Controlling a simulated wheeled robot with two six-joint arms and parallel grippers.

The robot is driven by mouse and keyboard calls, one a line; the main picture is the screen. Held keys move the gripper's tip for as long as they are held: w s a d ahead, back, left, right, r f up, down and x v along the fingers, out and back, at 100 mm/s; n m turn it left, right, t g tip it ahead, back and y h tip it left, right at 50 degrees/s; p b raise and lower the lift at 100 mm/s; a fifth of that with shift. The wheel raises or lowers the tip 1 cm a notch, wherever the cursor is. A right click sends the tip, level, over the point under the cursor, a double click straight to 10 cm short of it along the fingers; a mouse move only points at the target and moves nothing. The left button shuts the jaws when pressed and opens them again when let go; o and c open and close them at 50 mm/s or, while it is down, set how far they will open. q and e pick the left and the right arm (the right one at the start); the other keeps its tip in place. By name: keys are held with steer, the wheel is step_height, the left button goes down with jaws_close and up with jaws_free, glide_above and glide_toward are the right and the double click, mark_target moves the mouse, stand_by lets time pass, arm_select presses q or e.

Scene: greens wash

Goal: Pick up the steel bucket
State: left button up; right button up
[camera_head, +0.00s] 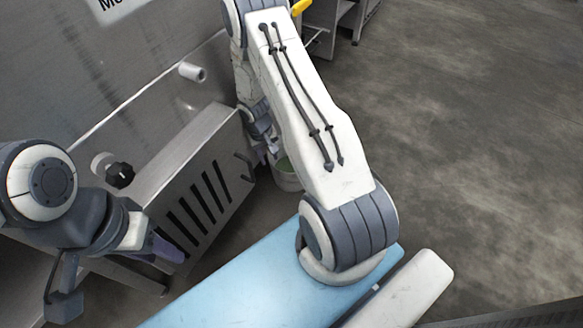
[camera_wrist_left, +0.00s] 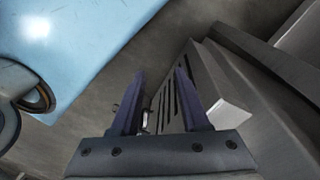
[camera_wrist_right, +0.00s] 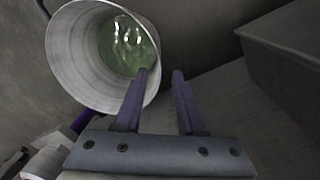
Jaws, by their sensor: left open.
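The steel bucket (camera_wrist_right: 78,60) fills the upper left of the right wrist view, its round mouth facing the camera and greenish liquid showing inside. In the head view the bucket (camera_head: 287,180) stands on the floor beyond the metal unit, partly hidden by my right arm. My right gripper (camera_wrist_right: 162,75) is open at the bucket's rim. Its left finger overlaps the rim in the picture and its right finger is outside; I cannot tell whether they touch it. My left gripper (camera_head: 166,246) is open and empty beside the slotted front of the unit; its fingers also show in the left wrist view (camera_wrist_left: 160,78).
A metal unit (camera_head: 190,165) with dark slots and a black knob (camera_head: 120,175) runs along the left, below a steel wall panel (camera_head: 60,90). Shelving (camera_head: 335,20) stands at the far top. The floor (camera_head: 470,120) on the right is clear.

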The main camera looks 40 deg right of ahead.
mark_target(285, 177)
steer(key=f+b, duration=0.3)
steer(key=f, duration=0.2)
steer(key=d+f+b, duration=0.1)
steer(key=f+b, duration=0.1)
steer(key=f, duration=0.1)
steer(key=shift+d+f+b, duration=0.1)
steer(key=shift+b, duration=0.2)
arm_select(q)
step_height(285, 177, down, 6)
steer(key=shift+f, duration=0.15)
steer(key=shift+d, duration=0.1)
arm_select(e)
jaws_close()
stand_by(0.5)
